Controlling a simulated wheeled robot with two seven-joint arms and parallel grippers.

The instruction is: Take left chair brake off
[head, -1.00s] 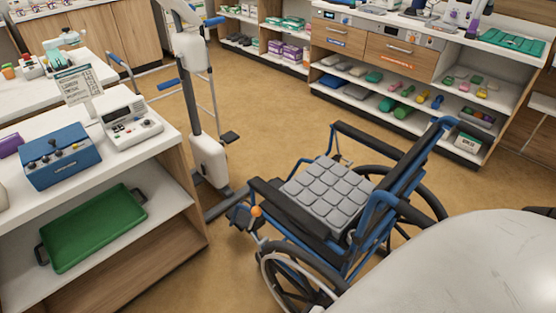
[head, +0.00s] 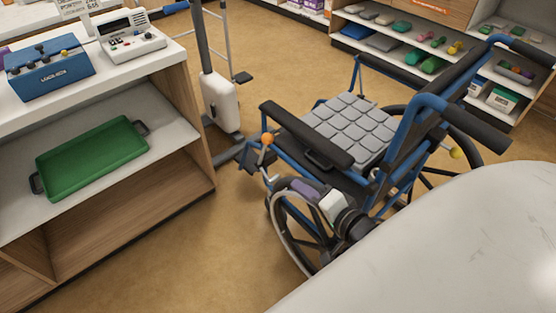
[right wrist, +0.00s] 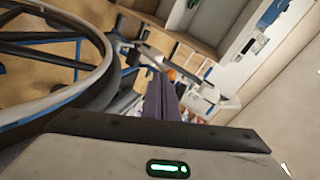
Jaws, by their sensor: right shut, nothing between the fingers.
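The wheelchair, with its grey padded seat (head: 350,128) and blue frame, stands in the middle of the head view, facing up and left. An orange-knobbed brake lever (head: 267,139) stands at the front of its near side, ahead of the near wheel (head: 278,228). My right gripper (head: 301,187) is shut and empty beside the near wheel, below the armrest, apart from the orange knob. In the right wrist view, its purple fingers (right wrist: 163,98) are together, and the orange knob (right wrist: 171,74) shows just beyond them, partly hidden. My left gripper is not in view.
A pale rounded surface (head: 470,235) fills the lower right. A shelf unit with a green tray (head: 93,155) stands at left. A hoist with a white box (head: 220,103) stands behind the brake side. A yellow knob (head: 456,152) shows at the chair's far side. Floor is clear between unit and chair.

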